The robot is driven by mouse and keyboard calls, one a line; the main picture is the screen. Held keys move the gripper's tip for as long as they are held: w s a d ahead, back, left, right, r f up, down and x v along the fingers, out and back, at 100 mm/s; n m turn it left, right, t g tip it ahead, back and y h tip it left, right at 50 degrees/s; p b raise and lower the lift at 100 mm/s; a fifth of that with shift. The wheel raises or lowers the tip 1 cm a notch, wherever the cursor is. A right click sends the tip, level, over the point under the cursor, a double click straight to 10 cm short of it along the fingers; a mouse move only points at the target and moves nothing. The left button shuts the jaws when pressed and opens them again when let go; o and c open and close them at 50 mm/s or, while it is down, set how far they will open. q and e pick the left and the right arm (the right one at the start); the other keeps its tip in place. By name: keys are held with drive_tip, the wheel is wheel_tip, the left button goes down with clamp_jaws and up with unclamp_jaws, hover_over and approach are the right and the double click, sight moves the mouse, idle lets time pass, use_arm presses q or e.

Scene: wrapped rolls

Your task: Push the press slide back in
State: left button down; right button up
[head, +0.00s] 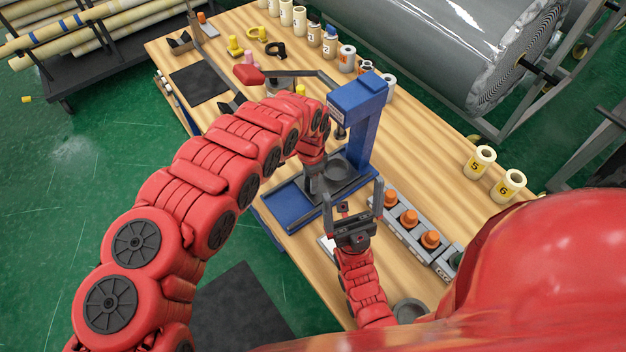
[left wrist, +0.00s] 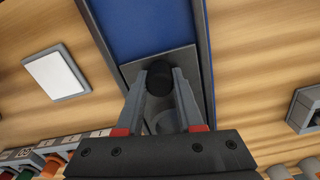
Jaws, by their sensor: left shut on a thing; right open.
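The blue press (head: 360,115) stands upright on the wooden bench. Its dark slide (head: 345,178), with a round recess, lies out over the blue base (head: 290,205), in front of the column. In the left wrist view the slide plate (left wrist: 132,72) carries a black round knob (left wrist: 158,80). My left gripper (head: 316,188) reaches down at the near-left end of the slide. In the left wrist view its fingers stand on both sides of the knob, shut on it. The head view hides the knob behind the gripper. My right gripper (head: 352,197) is open and empty, just in front of the press base.
A grey rack with orange-topped pieces (head: 408,217) stands to the right of my right gripper. A lever with a red grip (head: 248,74) juts left behind the press. Numbered rolls (head: 480,161) stand at right, and more line the back edge.

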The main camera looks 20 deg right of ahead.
use_arm(q)
drive_tip(key=shift+d, duration=0.25)
drive_tip(key=shift+w+a+r, duration=0.1)
drive_tip(key=c, duration=0.9)
unclamp_jaws()
drive_tip(key=o, duration=0.4)
drive_tip(key=shift+d, duration=0.2)
drive_tip(key=shift+a, duration=0.1)
